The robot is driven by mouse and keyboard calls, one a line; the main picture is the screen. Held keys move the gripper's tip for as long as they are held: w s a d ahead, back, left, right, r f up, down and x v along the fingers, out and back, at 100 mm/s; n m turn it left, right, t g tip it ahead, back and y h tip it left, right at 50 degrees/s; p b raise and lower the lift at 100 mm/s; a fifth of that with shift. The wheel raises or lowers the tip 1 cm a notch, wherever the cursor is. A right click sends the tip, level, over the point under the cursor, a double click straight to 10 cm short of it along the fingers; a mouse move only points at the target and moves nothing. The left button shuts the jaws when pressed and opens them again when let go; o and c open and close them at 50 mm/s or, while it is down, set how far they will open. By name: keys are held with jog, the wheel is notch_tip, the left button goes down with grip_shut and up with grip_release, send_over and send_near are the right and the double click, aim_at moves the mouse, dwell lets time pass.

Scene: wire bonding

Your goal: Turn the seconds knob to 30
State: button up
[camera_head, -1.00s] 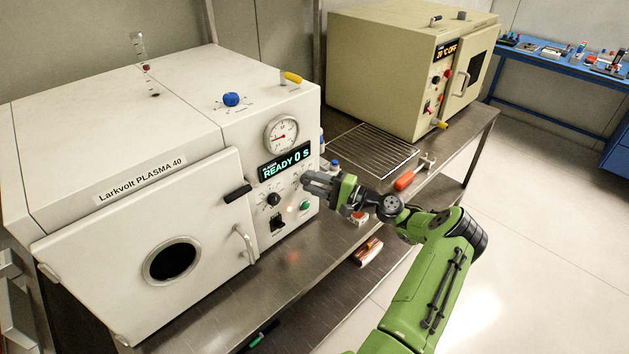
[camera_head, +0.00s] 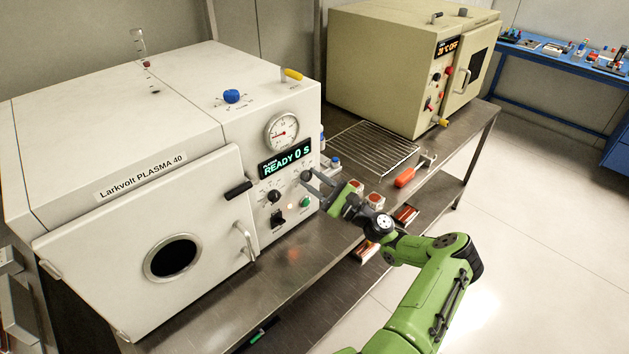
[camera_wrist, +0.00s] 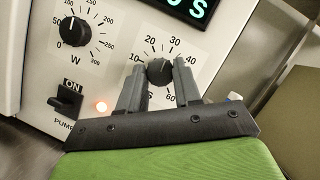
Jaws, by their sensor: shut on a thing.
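The seconds knob (camera_wrist: 159,72) is a small dark round knob in the wrist view, with a dial printed around it from 10 up to 60. It also shows on the white plasma unit's front panel in the head view (camera_head: 306,175). My gripper (camera_wrist: 159,80) has one finger on each side of the knob and is shut on it; the same gripper (camera_head: 314,184) reaches the panel from the right in the head view. The knob's pointer is too unclear to read. The display (camera_head: 286,160) reads "READY 0 S".
Left of the seconds knob is the W knob (camera_wrist: 72,31), with the black pump switch (camera_wrist: 65,101) marked ON below it. A green button (camera_head: 304,205) sits under the gripper. A door handle (camera_head: 245,241) stands out at left. A wire rack (camera_head: 375,148) lies on the bench right.

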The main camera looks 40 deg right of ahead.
jog(key=shift+f+m, duration=0.1)
jog(key=shift+m, duration=0.4)
jog(key=o, duration=1)
jog(key=shift+o, duration=0.2)
jog(key=b+v, duration=0.1)
jog(key=v, duration=1.4)
jog(key=shift+s+f, duration=0.25)
jog(key=shift+s, duration=0.1)
jog(key=shift+a, duration=0.1)
